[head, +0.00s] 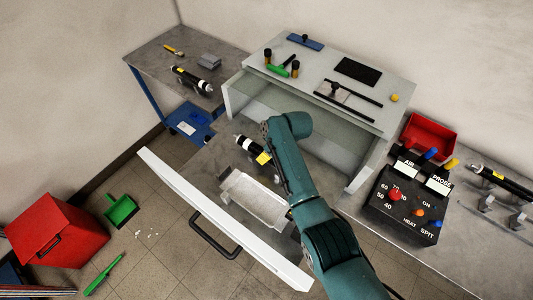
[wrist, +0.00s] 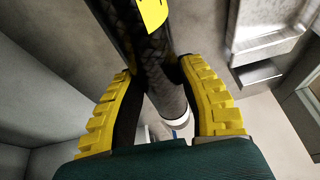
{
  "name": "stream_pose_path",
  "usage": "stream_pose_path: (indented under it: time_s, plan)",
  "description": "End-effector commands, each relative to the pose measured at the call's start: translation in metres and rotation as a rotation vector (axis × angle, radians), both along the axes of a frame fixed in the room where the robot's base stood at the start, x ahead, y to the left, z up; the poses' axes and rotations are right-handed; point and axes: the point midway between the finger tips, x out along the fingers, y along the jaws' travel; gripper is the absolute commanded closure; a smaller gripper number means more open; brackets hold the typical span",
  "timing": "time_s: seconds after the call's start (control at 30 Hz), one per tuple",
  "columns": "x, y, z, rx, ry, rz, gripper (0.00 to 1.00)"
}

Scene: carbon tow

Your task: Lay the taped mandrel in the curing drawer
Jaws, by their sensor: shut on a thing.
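My gripper (wrist: 160,78) is shut on a black woven mandrel (wrist: 152,50) with a yellow label, its fingers on either side of the shaft. In the head view the mandrel (head: 247,146) shows a white band and yellow label above the open curing drawer, left of my arm. My arm hides its other end and most of my gripper. Whether the mandrel touches anything below is unclear. The curing drawer (head: 212,165) is pulled out, with a white front panel and dark handle. A pale metal tray (head: 253,192) lies inside it, and also shows in the wrist view (wrist: 268,42).
The white cabinet (head: 350,118) above the drawer carries small tools and a dark pad. Another mandrel (head: 190,80) lies on the left bench. A control box (head: 402,205), a red bin (head: 430,133) and another mandrel (head: 502,181) are at right. A red box (head: 58,230) stands on the floor.

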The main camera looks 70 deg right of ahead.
Motion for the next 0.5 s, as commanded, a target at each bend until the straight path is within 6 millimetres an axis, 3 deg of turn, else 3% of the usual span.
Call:
stream_pose_path:
  time_s: [0.5]
  plan:
    - [0.0004, -0.0004, -0.0078, -0.001, -0.001, 0.000, 1.00]
